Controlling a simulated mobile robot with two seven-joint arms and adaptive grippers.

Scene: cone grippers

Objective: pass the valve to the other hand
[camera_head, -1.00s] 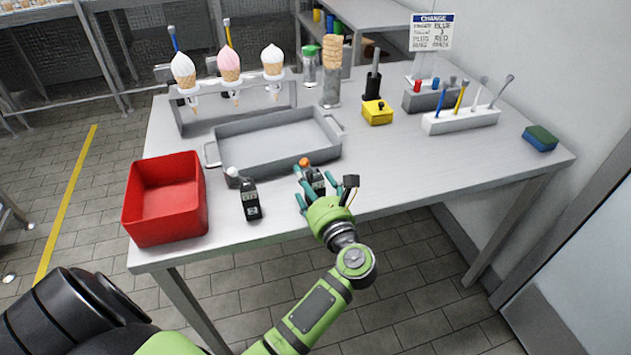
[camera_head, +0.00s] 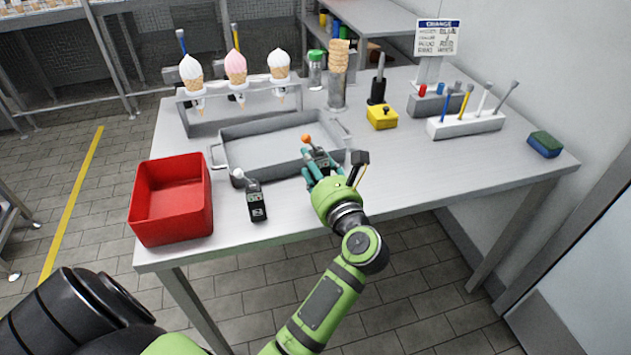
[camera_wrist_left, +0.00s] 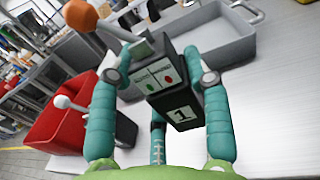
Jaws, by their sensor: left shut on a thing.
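A black valve (camera_head: 319,160) with an orange ball on its lever is held by my left gripper (camera_head: 316,170), over the front of the table by the grey tray. In the left wrist view, the valve (camera_wrist_left: 174,82) sits tilted between the teal fingers of the gripper (camera_wrist_left: 158,88); its face shows a green and a red mark and the number 1. The fingers are shut on its sides. A second black valve (camera_head: 257,203) with a white ball stands on the table to the left. My right gripper is not in view.
A red bin (camera_head: 172,212) stands at the table's left front corner. The grey tray (camera_head: 240,172) lies behind the valves. A cone rack (camera_head: 230,122) stands at the back, a yellow block (camera_head: 382,117) to the right. The right front of the table (camera_head: 440,180) is clear.

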